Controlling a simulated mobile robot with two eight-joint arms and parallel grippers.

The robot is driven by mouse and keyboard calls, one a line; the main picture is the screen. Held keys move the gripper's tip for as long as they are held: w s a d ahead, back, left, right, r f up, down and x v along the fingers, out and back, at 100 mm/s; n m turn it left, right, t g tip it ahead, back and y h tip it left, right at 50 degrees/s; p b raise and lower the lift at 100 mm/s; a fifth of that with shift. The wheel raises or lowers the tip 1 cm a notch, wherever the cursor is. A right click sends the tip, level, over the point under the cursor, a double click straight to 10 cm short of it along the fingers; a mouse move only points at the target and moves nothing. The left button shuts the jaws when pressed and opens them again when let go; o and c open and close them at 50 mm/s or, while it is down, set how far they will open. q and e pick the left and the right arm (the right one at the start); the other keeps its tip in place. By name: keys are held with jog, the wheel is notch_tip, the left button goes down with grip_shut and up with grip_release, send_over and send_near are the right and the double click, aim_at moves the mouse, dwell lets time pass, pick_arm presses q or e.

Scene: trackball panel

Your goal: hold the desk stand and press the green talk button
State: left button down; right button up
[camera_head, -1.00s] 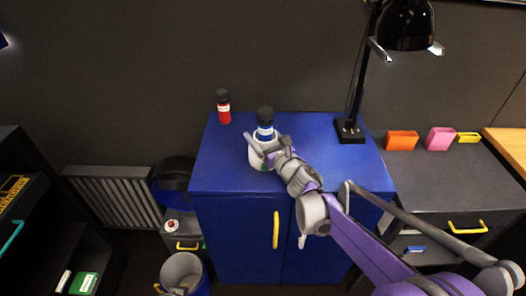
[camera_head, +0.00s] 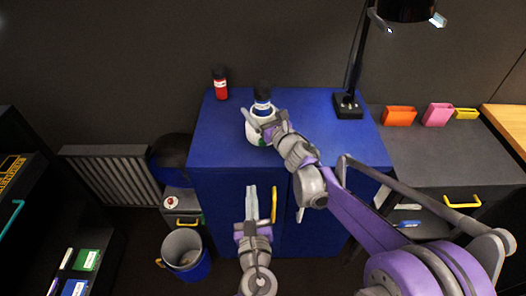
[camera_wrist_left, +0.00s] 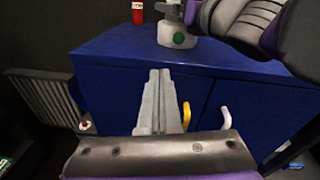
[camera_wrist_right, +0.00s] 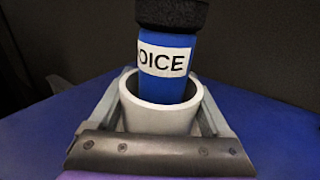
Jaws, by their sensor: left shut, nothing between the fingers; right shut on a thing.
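The desk stand (camera_head: 255,132) is a white round holder on the blue cabinet top, with a blue microphone (camera_head: 262,97) with a black head upright in it. In the right wrist view the microphone (camera_wrist_right: 168,75) carries a label ending in "OICE" and sits in the stand's cup (camera_wrist_right: 158,118). My right gripper (camera_head: 263,130) is shut on the stand, one finger on either side. The green talk button (camera_wrist_left: 179,38) shows on the stand's front in the left wrist view. My left gripper (camera_head: 251,190) is shut and empty, lower than the stand, in front of the cabinet.
A red bottle-like thing (camera_head: 220,86) stands at the back left of the blue cabinet (camera_head: 225,155). A black lamp (camera_head: 348,104) stands at the back right. A yellow handle (camera_head: 274,205) is on the cabinet front, close to my left gripper. The cabinet top left of the stand is clear.

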aim_at(263, 144)
pick_arm(q)
jog(key=d+m, duration=0.1)
jog(key=d+r+m+h, duration=0.1)
jog(key=shift+s+d+m+t, duration=0.2)
jog(key=shift+d+m+t, duration=0.2)
jog(key=shift+w, duration=0.1)
jog(key=w, duration=1.4)
